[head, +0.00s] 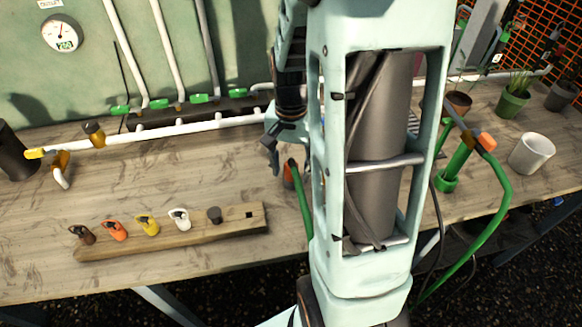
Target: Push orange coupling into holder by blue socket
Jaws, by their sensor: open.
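A wooden holder bar (170,246) lies on the bench at the lower left. An orange coupling (115,230) sits at it between a brown coupling (82,235) and a yellow coupling (147,224). A white coupling (180,217) and a dark round piece (214,215) follow to the right, then a small dark square hole (249,214). I cannot make out a blue socket. My gripper (270,150) hangs over the bench to the upper right of the bar, apart from the couplings. It looks open and empty; my arm hides part of it.
A green hose end with an orange part (288,176) is beside my gripper, partly behind my arm. White pipes (180,128) with green fittings run along the back. A green hose (500,200), white cup (532,152) and plant pots (512,103) are right. The bench's left middle is clear.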

